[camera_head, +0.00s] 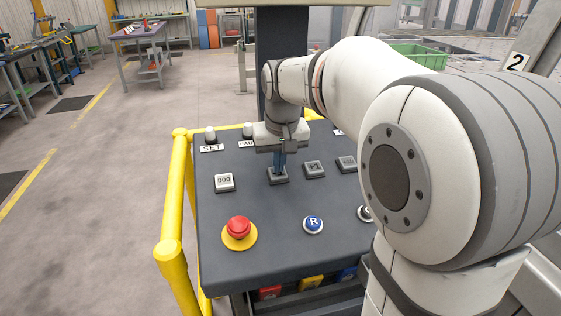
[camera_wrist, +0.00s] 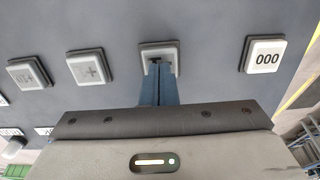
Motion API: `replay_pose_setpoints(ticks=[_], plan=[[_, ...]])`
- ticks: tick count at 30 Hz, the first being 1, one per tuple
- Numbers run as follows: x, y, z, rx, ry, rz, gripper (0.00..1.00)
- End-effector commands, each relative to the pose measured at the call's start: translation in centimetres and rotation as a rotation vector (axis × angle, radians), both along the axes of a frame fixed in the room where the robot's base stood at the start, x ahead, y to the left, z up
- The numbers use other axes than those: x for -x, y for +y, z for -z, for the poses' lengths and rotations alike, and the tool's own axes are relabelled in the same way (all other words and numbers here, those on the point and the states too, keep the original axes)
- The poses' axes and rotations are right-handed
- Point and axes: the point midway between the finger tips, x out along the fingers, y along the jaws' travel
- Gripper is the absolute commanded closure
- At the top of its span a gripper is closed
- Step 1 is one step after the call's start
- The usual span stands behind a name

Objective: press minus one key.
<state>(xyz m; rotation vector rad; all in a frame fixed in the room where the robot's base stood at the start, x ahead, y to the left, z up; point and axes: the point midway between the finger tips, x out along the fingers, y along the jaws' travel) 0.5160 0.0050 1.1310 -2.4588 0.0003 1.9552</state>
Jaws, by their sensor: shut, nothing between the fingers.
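The key under my fingertips (camera_head: 270,180) sits on the dark control panel between the 000 key and the +1 key. Its label is mostly hidden by the fingers; in the wrist view part of a dark mark shows on its pale cap (camera_wrist: 147,52). My gripper (camera_head: 279,169) is shut and empty, with its blue fingers pointing down onto this key. In the wrist view the fingertips (camera_wrist: 158,66) overlap the key's cap. I cannot tell whether they touch it or hover just above.
The 000 key (camera_head: 224,182) is to the left and the +1 key (camera_head: 314,169) to the right, with another key (camera_head: 346,163) beyond. A red emergency button (camera_head: 238,228) and blue R button (camera_head: 313,224) are nearer. A yellow rail (camera_head: 177,190) borders the panel's left.

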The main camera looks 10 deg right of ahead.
Motion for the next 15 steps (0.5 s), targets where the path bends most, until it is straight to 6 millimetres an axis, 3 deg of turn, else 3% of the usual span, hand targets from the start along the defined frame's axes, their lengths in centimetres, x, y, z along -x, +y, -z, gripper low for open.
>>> replay_pose_setpoints(ticks=[11,15], plan=[[-0.1,0.0,0.3,0.000,0.000,0.000,1.00],[-0.3,0.0,1.9,0.000,0.003,0.000,1.00]])
